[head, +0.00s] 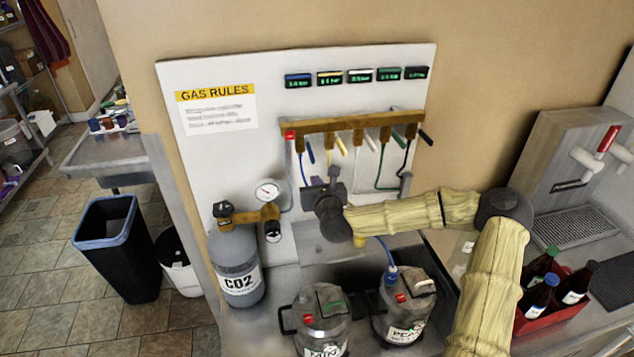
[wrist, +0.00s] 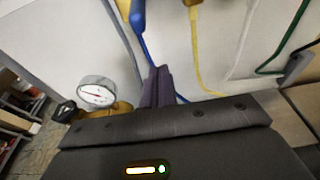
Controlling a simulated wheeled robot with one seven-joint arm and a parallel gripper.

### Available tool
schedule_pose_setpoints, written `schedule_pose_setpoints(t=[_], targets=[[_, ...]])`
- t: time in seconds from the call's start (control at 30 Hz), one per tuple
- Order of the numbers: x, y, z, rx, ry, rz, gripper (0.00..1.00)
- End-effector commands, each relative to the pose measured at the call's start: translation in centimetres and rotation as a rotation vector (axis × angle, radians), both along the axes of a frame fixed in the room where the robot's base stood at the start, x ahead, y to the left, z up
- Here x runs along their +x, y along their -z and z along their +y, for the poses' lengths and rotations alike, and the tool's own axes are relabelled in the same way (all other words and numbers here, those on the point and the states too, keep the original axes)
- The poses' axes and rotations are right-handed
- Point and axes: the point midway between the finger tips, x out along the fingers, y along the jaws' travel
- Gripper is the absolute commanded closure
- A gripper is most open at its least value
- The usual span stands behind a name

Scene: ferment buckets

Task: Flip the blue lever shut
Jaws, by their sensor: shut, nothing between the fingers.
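The blue lever (head: 311,152) is at the left end of the brass manifold (head: 350,122) on the white wall panel. It slants down and to the right in the head view. Its blue handle (wrist: 137,14) shows at the top of the wrist view, cut off by the frame edge. My gripper (head: 334,174) is just below the blue lever in the head view. In the wrist view its dark fingers (wrist: 158,86) are shut together and empty, below the blue handle and in front of the blue hose. I see no clear contact with the lever.
A yellow lever (head: 341,145) hangs close to the right, then white, green and black ones. Hoses run down behind them. A pressure gauge (head: 268,191) and a CO2 cylinder (head: 238,265) stand at left. Two kegs (head: 322,318) (head: 404,303) stand below my arm.

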Motion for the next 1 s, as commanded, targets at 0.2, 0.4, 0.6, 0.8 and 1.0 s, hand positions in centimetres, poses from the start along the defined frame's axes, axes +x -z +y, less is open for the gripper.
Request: schedule_pose_setpoints(t=[0.2,0.4,0.6,0.8,1.0], targets=[[-3.5,-0.3,-0.4,-0.001,-0.001,-0.002,1.00],[-7.1,-1.0,-0.8,-0.003,-0.004,-0.001,1.00],[-9.4,-1.7,-1.1,-0.001,-0.001,-0.001,1.00],[-9.7,-1.9,-1.2,-0.001,-0.001,0.000,1.00],[-9.7,-1.9,-1.2,-0.001,-0.001,0.000,1.00]])
